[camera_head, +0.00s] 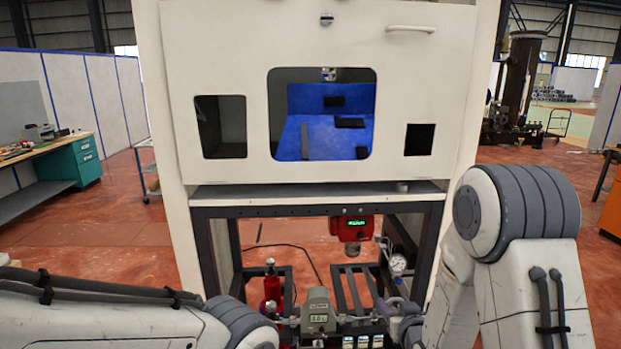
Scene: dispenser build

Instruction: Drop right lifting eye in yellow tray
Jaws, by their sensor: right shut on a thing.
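My right arm comes in from the right, and its gripper (385,311) is low in the picture, right of the grey gauge. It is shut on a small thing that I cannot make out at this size. No lifting eye can be picked out clearly, and no yellow tray shows. My left arm comes in from the lower left. Its wrist is near the red bottle, and its fingers cannot be made out.
A white cabinet (180,90) with a blue-lined window stands ahead above a dark frame (300,211). In and before the frame are a red device (352,228), a round dial (397,264), a grey digital gauge (318,308) and a red bottle (271,290). A small grey knob (403,187) sits on the ledge.

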